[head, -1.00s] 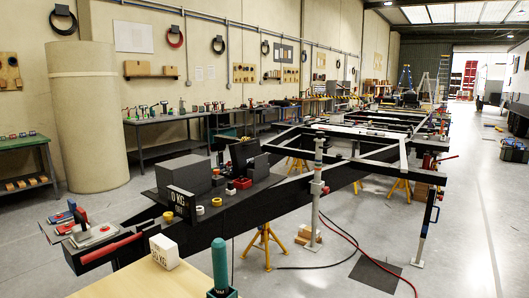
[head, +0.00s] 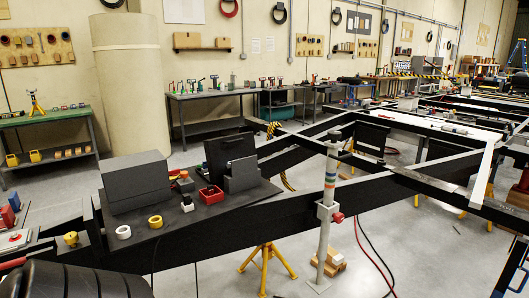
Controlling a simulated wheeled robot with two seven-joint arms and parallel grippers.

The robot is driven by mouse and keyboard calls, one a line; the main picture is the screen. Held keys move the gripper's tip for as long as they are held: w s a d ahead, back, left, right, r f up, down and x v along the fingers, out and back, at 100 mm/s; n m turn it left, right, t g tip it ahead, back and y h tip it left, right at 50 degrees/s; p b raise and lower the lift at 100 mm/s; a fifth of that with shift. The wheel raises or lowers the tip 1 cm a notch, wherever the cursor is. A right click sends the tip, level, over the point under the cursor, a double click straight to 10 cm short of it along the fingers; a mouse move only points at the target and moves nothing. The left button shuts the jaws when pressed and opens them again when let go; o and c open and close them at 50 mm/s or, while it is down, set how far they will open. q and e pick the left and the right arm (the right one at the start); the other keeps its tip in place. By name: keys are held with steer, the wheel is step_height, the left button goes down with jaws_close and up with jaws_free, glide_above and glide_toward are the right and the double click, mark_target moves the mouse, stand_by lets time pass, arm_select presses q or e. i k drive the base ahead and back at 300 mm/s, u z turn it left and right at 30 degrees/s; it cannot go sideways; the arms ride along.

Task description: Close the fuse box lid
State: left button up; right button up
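No fuse box is clearly labelled in view. The likeliest one is a dark box (head: 241,177) on the black chassis deck, with a black panel (head: 225,150) standing upright behind it like a raised lid. I cannot tell whether the two are joined. A larger grey box (head: 137,178) stands to its left on the same deck. Neither of my grippers is in view, and nothing is seen touching these boxes.
A red tray (head: 211,194), a white roll (head: 123,232) and a yellow roll (head: 155,221) lie on the deck. A jockey-wheel post (head: 329,185) rises at the front beam. A yellow stand (head: 266,262) supports the frame. A dark ribbed shape (head: 75,283) fills the lower left corner.

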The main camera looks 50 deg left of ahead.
mark_target(219, 151)
steer(key=u, duration=1.2)
steer(key=i, duration=1.45)
steer(key=u, duration=0.15)
